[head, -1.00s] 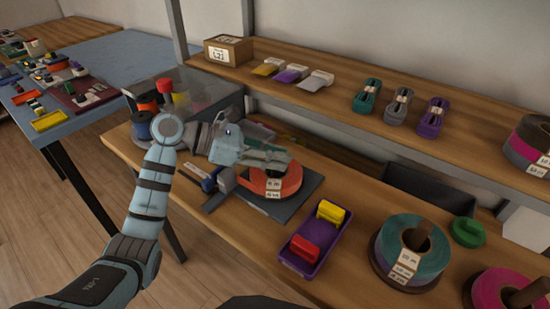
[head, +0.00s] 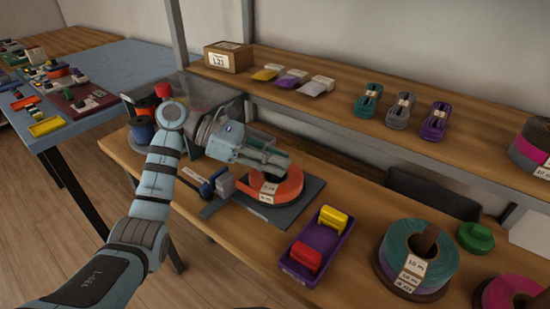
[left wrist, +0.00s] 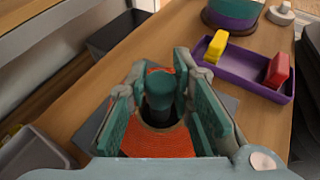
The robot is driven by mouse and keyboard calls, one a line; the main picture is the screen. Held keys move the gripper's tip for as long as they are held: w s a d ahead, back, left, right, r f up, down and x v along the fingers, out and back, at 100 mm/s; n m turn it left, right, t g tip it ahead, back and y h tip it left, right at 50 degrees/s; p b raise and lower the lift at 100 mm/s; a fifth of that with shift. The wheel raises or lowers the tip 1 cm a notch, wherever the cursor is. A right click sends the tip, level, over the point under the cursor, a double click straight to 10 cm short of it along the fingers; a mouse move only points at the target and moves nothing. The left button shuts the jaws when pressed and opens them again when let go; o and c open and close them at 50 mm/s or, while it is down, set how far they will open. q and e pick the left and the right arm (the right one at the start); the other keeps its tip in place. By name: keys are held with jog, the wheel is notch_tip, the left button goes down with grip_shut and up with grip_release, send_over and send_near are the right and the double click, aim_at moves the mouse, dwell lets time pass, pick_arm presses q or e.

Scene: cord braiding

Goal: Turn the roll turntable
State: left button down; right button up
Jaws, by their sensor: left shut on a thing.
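The roll turntable has a dark flat base (head: 304,198) on the workbench. An orange cord roll (head: 289,189) with a white label sits on it. A teal-grey post (left wrist: 160,92) stands up through the roll's dark centre hole in the left wrist view. The roll (left wrist: 155,143) shows around and below it. My left gripper (head: 279,164) is over the roll in the head view and partly covers its top. In the left wrist view its fingers (left wrist: 160,70) stand on either side of the post, shut on it. My right gripper is not in view.
A purple tray (head: 308,268) with a yellow and a red piece stands just right of the turntable. A teal and purple roll (head: 440,247) stands further right. A blue clamp-like tool (head: 221,184) lies left of the base. A shelf (head: 330,88) runs behind.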

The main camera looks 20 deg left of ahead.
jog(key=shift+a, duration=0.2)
pick_arm(q)
jog(key=c, duration=1.7)
grip_release()
jog(key=o, duration=0.3)
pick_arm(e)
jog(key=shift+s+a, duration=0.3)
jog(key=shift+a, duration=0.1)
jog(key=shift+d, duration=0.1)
pick_arm(q)
jog(key=v, duration=1.2)
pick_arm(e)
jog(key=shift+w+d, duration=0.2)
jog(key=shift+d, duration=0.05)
pick_arm(q)
jog(key=shift+a, duration=0.1)
